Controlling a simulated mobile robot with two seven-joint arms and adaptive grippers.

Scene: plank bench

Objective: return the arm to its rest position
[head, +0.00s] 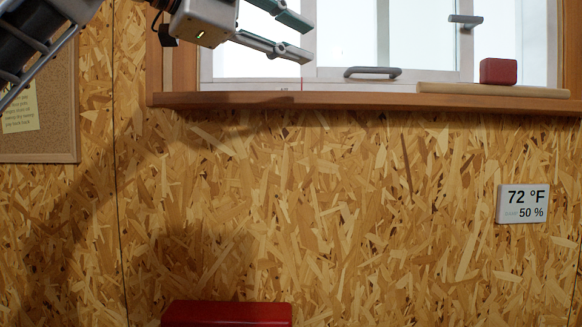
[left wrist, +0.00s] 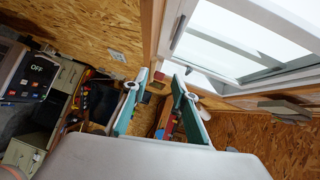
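My left gripper (head: 306,38) hangs at the top of the head view, in front of the window and above the wooden sill. Its two teal-padded fingers are apart with nothing between them. In the left wrist view the same gripper (left wrist: 160,78) shows both fingers spread, with an empty gap. My left arm comes in from the upper left corner of the head view. My right gripper is in neither view.
The window sill (head: 350,101) runs below the gripper. A red block (head: 498,71) sits on a pale board (head: 490,91) at right. A window handle (head: 373,72), cork board (head: 60,120), temperature display (head: 523,204) and red object (head: 228,314) also show. The wall's middle is clear.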

